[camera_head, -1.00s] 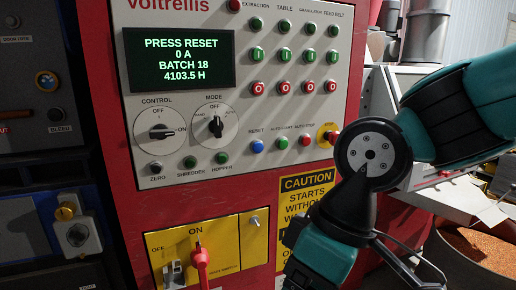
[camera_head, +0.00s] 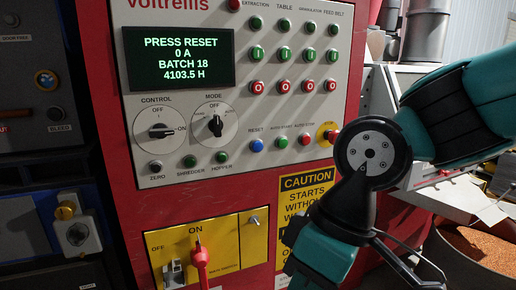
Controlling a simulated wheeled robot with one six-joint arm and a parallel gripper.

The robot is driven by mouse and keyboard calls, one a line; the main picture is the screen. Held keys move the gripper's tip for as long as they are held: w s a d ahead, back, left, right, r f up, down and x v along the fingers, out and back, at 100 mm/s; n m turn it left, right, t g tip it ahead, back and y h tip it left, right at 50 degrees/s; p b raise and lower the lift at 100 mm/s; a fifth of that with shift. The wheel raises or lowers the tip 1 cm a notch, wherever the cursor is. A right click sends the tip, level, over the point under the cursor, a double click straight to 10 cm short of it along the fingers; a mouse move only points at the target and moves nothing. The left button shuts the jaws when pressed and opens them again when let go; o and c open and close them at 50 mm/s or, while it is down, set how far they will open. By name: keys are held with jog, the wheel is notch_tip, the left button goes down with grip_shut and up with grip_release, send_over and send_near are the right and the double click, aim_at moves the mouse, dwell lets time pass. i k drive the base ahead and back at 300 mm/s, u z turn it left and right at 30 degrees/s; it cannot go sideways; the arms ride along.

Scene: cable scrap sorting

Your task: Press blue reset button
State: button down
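The blue reset button (camera_head: 257,145) sits under the label RESET, low on the white control panel (camera_head: 235,100). Nothing covers it. The panel's screen (camera_head: 179,58) reads PRESS RESET, 0 A, BATCH 18, 4103.5 H. My teal and black arm comes in from the right, and its dark joint stands in front of the panel's lower right edge, right of the button and apart from it. The arm's lower part runs down past the picture's bottom edge. My gripper's fingertips are not clearly in view.
Right of the blue button are a green button (camera_head: 282,143), a red button (camera_head: 305,140) and a red emergency stop (camera_head: 331,136) on yellow. Below are a yellow switch plate (camera_head: 222,245) with a red lever (camera_head: 201,262) and a caution sign (camera_head: 304,184). A bin of orange granules (camera_head: 485,250) stands lower right.

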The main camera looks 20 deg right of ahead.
aim_at(257, 146)
jog(key=k, duration=0.5)
jog(key=u, duration=1.6)
jog(key=i, duration=0.75)
jog(key=z, duration=2.15)
